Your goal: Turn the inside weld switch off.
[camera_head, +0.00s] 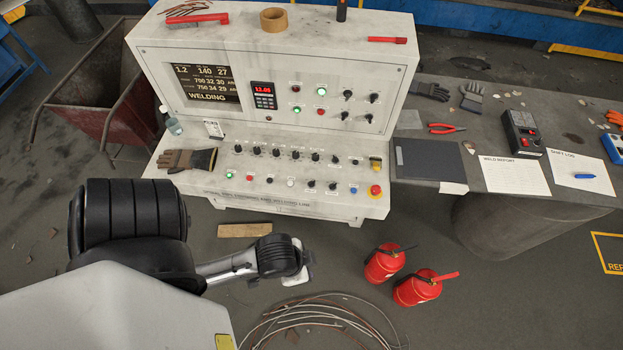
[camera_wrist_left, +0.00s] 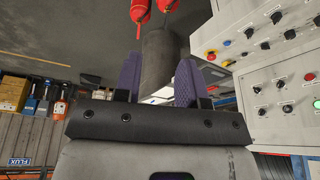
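The grey control console (camera_head: 285,45) has a sloped desk (camera_head: 225,183) with a row of black rotary switches (camera_head: 276,152). Its upright panel carries further black knobs (camera_head: 347,95), a red button and lit lamps. The labels are too small to read, so I cannot tell which is the inside weld switch. The screen (camera_head: 207,84) reads WELDING. In the left wrist view, my left gripper (camera_wrist_left: 158,78) has its two purple fingers apart with nothing held between them; the console panel (camera_wrist_left: 270,80) is to their right, not touching. My right gripper is not in view.
A work glove (camera_head: 187,160) lies on the desk's left end; a red emergency stop (camera_head: 375,191) sits at its right. Two fire extinguishers (camera_head: 383,264) (camera_head: 417,289) and coiled wire (camera_head: 315,322) are on the floor in front. A side table (camera_head: 455,95) holds tools and papers.

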